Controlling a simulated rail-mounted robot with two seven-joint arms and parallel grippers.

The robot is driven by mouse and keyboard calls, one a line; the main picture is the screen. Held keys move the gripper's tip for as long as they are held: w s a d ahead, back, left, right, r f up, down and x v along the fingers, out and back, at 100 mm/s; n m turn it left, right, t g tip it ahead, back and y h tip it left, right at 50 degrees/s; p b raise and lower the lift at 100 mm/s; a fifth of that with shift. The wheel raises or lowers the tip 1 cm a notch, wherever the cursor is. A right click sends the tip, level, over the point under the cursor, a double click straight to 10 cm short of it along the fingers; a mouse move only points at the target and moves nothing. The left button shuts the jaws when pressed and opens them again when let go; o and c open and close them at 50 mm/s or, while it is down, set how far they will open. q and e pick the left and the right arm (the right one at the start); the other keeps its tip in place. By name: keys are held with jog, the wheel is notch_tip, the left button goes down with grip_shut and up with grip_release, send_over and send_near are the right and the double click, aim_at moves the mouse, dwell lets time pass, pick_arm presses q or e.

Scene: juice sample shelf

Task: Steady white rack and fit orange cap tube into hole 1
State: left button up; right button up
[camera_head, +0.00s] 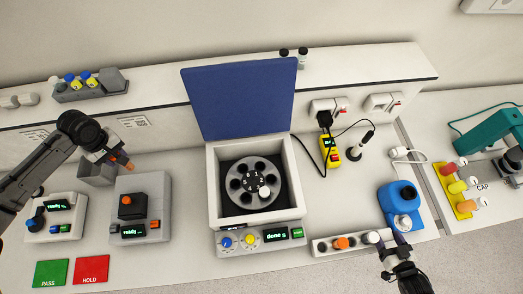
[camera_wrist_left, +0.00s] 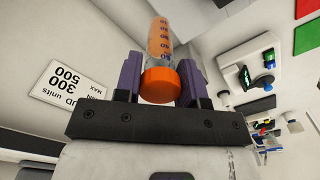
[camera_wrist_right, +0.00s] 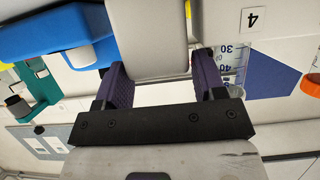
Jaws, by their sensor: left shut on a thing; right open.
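My left gripper (camera_head: 122,163) is shut on a tube with an orange cap (camera_wrist_left: 159,84), in the air at the left in the head view. The left wrist view shows the clear, marked tube body (camera_wrist_left: 159,40) with orange contents between the fingers. The white rack (camera_head: 331,254) lies at the front right of the bench. It holds another orange-capped tube (camera_head: 341,243) and a white-capped one (camera_head: 372,237); a dark hole shows at its left end. My right gripper (camera_head: 392,246) is open at the rack's right end. Its fingers straddle a pale block (camera_wrist_right: 150,40), seemingly the rack end; contact is unclear.
An open centrifuge (camera_head: 213,190) with a blue lid stands mid-bench, left of the rack. A blue device (camera_head: 392,195) stands just behind my right gripper. Two grey devices (camera_head: 128,181) (camera_head: 50,222) stand below my left gripper. Green and red pads (camera_head: 92,269) lie at the front left.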

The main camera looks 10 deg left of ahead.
jog(key=shift+c, duration=0.3)
jog(key=c, duration=0.7)
pick_arm(q)
jog(key=shift+d, duration=0.1)
